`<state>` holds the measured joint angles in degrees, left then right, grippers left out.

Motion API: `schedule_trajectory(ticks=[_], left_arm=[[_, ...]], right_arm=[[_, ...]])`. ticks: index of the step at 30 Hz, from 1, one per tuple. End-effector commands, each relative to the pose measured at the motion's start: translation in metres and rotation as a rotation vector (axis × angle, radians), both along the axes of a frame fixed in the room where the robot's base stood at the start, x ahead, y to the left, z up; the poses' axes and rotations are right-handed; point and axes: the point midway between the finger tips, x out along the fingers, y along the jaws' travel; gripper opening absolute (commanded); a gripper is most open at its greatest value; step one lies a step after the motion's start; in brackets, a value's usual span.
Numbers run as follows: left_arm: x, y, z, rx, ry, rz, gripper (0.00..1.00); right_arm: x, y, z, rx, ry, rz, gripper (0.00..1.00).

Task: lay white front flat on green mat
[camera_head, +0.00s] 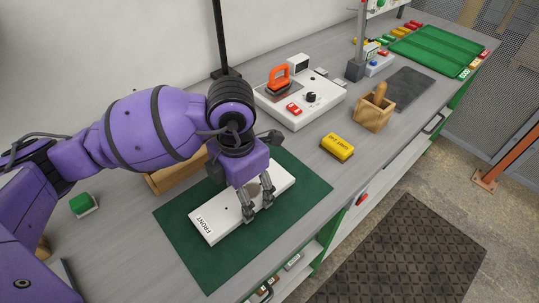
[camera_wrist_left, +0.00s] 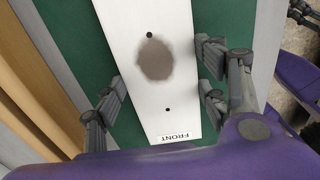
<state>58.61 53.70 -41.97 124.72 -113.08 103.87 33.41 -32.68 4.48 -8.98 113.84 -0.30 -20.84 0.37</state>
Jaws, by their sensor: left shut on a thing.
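The white front (camera_head: 215,213) is a long white board with a FRONT label at its near left end and a dark round smudge in its face. It is roughly level, face up, over the green mat (camera_head: 305,196); I cannot tell whether its whole underside touches the mat. My left gripper (camera_head: 258,205) comes down from above and is shut on the board across its width. In the left wrist view the white front (camera_wrist_left: 160,105) lies between the fingers of the left gripper (camera_wrist_left: 162,85). A dark gripper part at the upper right edge there seems to be my right gripper (camera_wrist_left: 303,14), mostly cut off.
A yellow block (camera_head: 337,147) lies right of the mat. A wooden holder (camera_head: 374,112) and a white device (camera_head: 310,115) with an orange handle stand behind. A wooden piece (camera_head: 165,180) is beside the mat, and a green button (camera_head: 82,204) stands at left.

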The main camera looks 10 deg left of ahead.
Motion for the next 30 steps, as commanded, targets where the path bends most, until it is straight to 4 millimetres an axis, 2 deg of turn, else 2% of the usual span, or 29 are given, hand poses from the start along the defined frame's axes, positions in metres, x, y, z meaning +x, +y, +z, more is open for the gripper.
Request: schedule_trajectory(ticks=[5, 6, 11, 23, 26, 30], left_arm=[[0.0, 0.0, -0.003, 0.0, 0.0, 0.0, 0.32], [0.0, 0.0, -0.003, 0.0, 0.0, 0.0, 0.69], [0.0, 0.0, -0.002, 0.0, 0.0, 0.0, 0.88], [0.0, 0.0, 0.002, -0.001, 0.001, 0.0, 0.88], [0.001, 0.0, 0.014, -0.002, -0.004, -0.001, 0.88], [0.001, 0.0, 0.043, -0.001, -0.006, -0.001, 0.88]], right_arm=[[-0.004, 0.0, -0.003, 0.0, 0.008, 0.0, 0.4], [-0.004, 0.0, -0.003, 0.0, 0.008, -0.001, 0.4], [-0.006, -0.001, -0.002, 0.0, 0.009, -0.002, 0.4], [0.0, 0.0, 0.001, -0.001, -0.001, 0.003, 0.4], [-0.001, 0.0, 0.001, -0.001, 0.0, 0.002, 0.4], [-0.001, 0.0, 0.0, -0.001, 0.001, 0.001, 0.4]])
